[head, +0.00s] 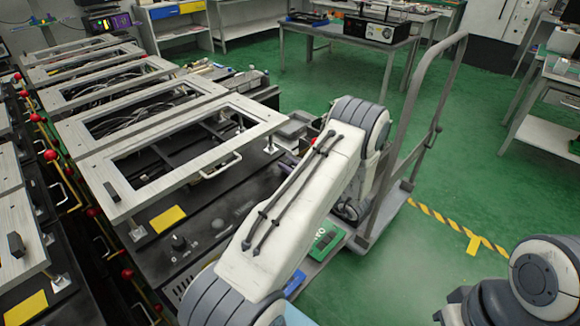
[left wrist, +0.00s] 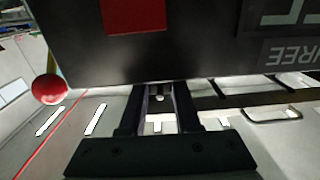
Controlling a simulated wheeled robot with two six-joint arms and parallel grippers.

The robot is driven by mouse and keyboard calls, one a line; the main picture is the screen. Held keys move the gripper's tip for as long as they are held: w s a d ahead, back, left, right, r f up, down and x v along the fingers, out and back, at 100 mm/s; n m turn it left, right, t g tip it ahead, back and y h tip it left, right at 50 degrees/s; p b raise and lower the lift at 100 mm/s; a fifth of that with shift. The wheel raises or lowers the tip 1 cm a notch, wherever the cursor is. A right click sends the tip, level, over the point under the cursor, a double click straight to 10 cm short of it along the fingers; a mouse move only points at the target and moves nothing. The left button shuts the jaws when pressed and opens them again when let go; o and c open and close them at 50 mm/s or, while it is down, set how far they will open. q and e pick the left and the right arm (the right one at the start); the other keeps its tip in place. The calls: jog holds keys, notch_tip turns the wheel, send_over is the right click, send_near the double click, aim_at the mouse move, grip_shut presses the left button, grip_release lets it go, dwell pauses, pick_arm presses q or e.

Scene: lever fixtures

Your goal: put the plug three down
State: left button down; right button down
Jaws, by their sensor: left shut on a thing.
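In the left wrist view a dark block (left wrist: 205,50) with a red square and a label ending in "REE" fills the upper part; I take it to be plug three. The fingers of my left gripper (left wrist: 160,95) reach its lower edge, close together and shut on it. The fingertips and exact contact are hidden. In the head view my left arm crosses the middle and hides its gripper and the plug. My right arm shows only at the lower right; its gripper is out of view.
Framed lever fixtures (head: 112,194) line the left, with red ball knobs (head: 92,212) and a yellow label (head: 168,219). A cart with a grey handrail (head: 418,125) stands right of my left arm. Green floor (head: 500,180) is open beyond. A red ball (left wrist: 50,89) shows in the wrist view.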

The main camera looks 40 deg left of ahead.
pick_arm(q)
jog(key=shift+f, duration=0.2)
jog(key=shift+f+b, duration=0.5)
jog(key=shift+f, duration=0.05)
jog(key=c, duration=0.6)
grip_release()
